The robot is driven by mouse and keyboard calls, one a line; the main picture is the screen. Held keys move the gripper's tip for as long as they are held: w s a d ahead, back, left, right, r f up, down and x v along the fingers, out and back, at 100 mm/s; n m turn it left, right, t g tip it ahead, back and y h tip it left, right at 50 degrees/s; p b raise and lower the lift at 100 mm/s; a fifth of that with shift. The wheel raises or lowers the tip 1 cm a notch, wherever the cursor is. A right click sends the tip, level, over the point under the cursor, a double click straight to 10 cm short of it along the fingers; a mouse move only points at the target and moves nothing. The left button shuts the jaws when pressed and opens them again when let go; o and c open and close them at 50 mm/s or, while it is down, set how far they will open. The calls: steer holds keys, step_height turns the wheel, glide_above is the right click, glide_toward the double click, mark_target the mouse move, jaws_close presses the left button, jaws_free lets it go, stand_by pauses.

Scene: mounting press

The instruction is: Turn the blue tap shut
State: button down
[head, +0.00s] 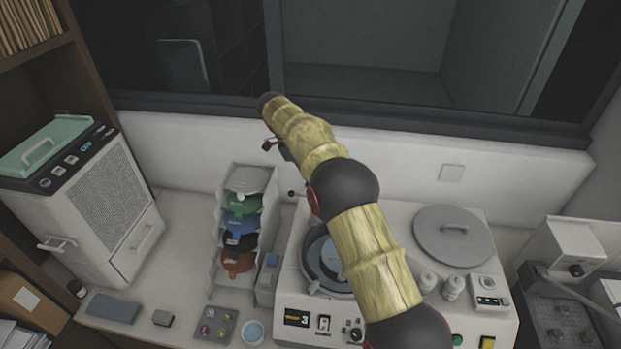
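A narrow pale rack (254,262) stands on the counter at the centre left, with coloured pieces one above another. They are green (243,202), blue (241,222), black (238,242) and orange (238,263). The blue piece looks like the blue tap, but it is too small to tell how far it is turned. My arm crosses from the lower right up to the back wall. My gripper (272,146) shows only as a small dark and red part at the arm's far end, above and behind the rack. It is apart from the blue piece, and its fingers cannot be made out.
A mounting press (400,300) with a round grey lid (453,236) stands right of the rack, partly behind my arm. A white cabinet (95,215) stands left. A small tray (214,326) and round dish (253,332) lie in front. Bare counter (185,235) lies between cabinet and rack.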

stand_by(0.5)
steer(key=c, duration=1.9)
jaws_free()
steer(key=shift+v, duration=6)
steer(key=shift+w+d, duration=0.1)
